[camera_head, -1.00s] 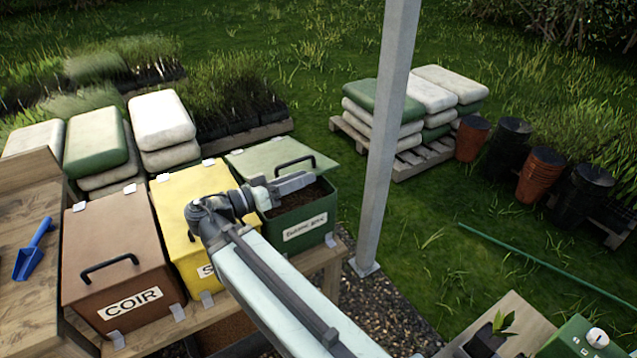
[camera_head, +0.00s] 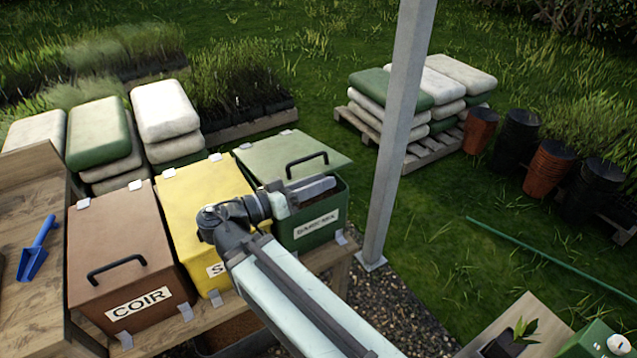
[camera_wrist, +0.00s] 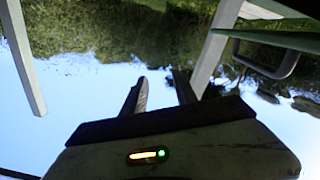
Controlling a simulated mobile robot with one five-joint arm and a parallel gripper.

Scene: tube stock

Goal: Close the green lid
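The green lid (camera_head: 270,158) is hinged at the back of the green box (camera_head: 311,225) and stands partly raised, with a dark gap under its front edge. Its black handle (camera_head: 307,163) is on top. My gripper (camera_head: 318,188) is in front of the lid, over the box's front opening, and hides part of the gap. In the wrist view my gripper's fingers (camera_wrist: 162,92) are apart with nothing between them. The lid's edge (camera_wrist: 275,40) and handle (camera_wrist: 268,66) show at the upper right, clear of the fingers. Contact between gripper and lid cannot be told.
A closed yellow box (camera_head: 205,200) and a closed brown COIR box (camera_head: 125,250) stand to the left on the wooden bench. A grey post (camera_head: 395,150) rises just right of the green box. A blue scoop (camera_head: 37,250) lies at the far left.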

